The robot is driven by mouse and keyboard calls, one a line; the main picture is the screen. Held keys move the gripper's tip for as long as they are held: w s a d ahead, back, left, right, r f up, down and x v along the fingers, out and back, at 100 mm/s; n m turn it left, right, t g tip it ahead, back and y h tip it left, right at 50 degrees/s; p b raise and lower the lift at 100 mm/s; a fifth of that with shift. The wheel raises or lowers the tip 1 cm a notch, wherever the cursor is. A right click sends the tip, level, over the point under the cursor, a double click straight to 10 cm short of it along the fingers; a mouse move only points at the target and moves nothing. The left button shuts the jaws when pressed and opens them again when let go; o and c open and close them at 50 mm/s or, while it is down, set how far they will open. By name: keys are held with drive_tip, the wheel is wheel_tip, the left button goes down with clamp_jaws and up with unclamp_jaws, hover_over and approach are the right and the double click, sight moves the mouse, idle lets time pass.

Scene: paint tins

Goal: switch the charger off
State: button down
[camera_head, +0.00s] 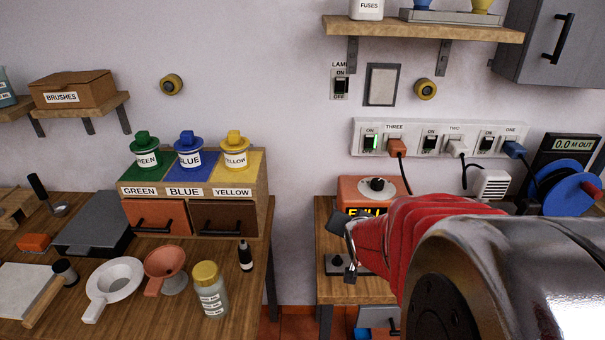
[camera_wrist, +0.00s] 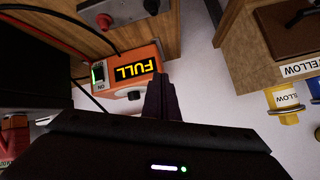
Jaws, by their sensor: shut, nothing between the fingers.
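The charger (camera_head: 352,187) is an orange box with a dark knob on top, on the small wooden bench. Its lit display reads FULL, partly covered by my arm. In the wrist view the charger (camera_wrist: 147,53) appears upside down, with the FULL display, a dark knob and a black switch (camera_wrist: 98,74). The switch shows a green light and an ON label. My gripper (camera_wrist: 162,85) is shut and empty, its fingertips close to the charger's display side; I cannot tell whether they touch. In the head view my gripper (camera_head: 350,245) is in front of the charger.
A wall power strip (camera_head: 358,150) has several switches; the one by socket THREE glows green, and an orange plug (camera_head: 397,147) sits there. A blue cable reel (camera_head: 565,195) stands right. Left are the tin rack (camera_head: 262,190), funnels and a jar (camera_head: 210,295).

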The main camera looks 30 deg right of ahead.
drive_tip(key=s+d+f+m, duration=0.1)
drive_tip(key=d+f+m, duration=0.1)
drive_tip(key=d, duration=0.1)
drive_tip(key=s+d+f+m+t, duration=0.1)
drive_tip(key=d+f+m, duration=0.1)
drive_tip(key=d, duration=0.2)
drive_tip(key=s+d+f+m+t+h, duration=0.1)
drive_tip(key=d+f, duration=0.2)
drive_tip(key=d, duration=0.1)
drive_tip(key=shift+s+d+f+m, duration=0.1)
drive_tip(key=shift+s+m, duration=0.2)
drive_tip(key=shift+m, duration=0.1)
drive_tip(key=s+d+f+m+t, duration=0.1)
drive_tip(key=s+m, duration=0.1)
drive_tip(key=s+d+f+m+t+h, duration=0.1)
drive_tip(key=s+m, duration=0.1)
drive_tip(key=s, duration=0.1)
drive_tip(key=s+d+f+m, duration=0.1)
drive_tip(key=s+d+m, duration=0.1)
drive_tip(key=shift+s+d+f+m+t+h, duration=0.1)
drive_tip(key=shift+s+f+m+t+h, duration=0.2)
drive_tip(key=shift+f+t, duration=0.1)
drive_tip(key=shift+s+m, duration=0.4)
drive_tip(key=shift+w+d, duration=0.1)
drive_tip(key=shift+w, duration=0.05)
drive_tip(key=x, duration=1.3)
drive_tip(key=shift+w+d+r, duration=0.2)
drive_tip(key=shift+w+d, duration=0.1)
